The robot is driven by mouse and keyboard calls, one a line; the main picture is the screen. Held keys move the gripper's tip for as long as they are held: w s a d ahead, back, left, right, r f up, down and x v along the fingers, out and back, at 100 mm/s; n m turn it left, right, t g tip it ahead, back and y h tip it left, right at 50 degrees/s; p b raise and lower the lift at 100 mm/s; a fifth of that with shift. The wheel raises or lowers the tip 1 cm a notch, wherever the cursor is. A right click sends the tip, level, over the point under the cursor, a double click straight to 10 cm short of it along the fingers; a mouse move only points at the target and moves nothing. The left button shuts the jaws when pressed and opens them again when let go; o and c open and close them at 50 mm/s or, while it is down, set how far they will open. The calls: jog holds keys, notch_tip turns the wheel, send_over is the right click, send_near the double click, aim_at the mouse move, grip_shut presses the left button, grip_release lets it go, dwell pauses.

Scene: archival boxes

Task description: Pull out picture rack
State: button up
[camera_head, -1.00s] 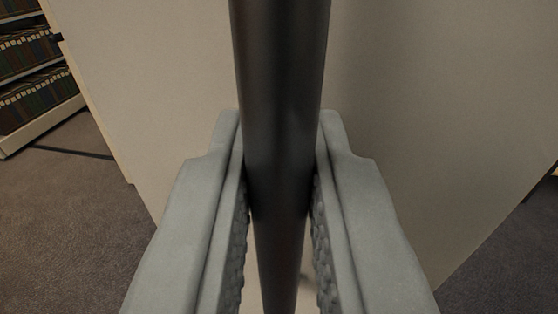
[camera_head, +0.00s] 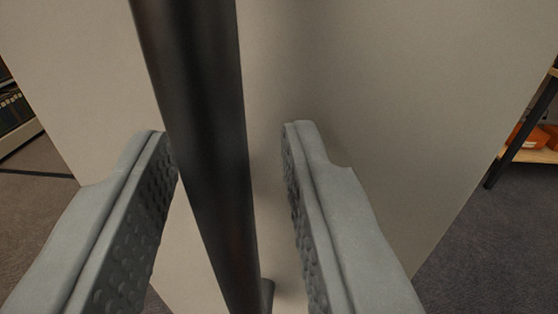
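A dark metal bar handle (camera_head: 205,130) runs from the top of the view down to a mount near the bottom centre. It stands in front of a pale beige panel (camera_head: 390,90), which looks like the end of the picture rack. My gripper (camera_head: 225,140) is open, with one grey finger on each side of the handle. The handle is close to the left finger, and a clear gap separates it from the right finger. I cannot tell whether the left finger touches it.
Shelves with dark boxes (camera_head: 14,108) stand at the far left. At the right is a rack with a dark post (camera_head: 522,135), a wooden shelf and orange items (camera_head: 530,135). Carpeted floor (camera_head: 470,245) is open on both sides of the panel.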

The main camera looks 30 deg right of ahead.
dwell(0.3)
jog(key=v, duration=1.7)
jog(key=shift+s, duration=0.15)
jog(key=shift+a, duration=0.1)
notch_tip(320, 180, up, 9)
jog(key=s+n+t+y, duration=0.2)
jog(key=n+t+y, duration=0.15)
jog(key=y, duration=0.25)
jog(key=s+d+f+n+g+y, duration=0.1)
jog(key=s+d+f+g, duration=0.1)
jog(key=s+d, duration=0.3)
jog(key=shift+s+d+f+g, duration=0.2)
jog(key=shift+s+f+g, duration=0.15)
jog(key=shift+s+f, duration=0.1)
dwell(3.8)
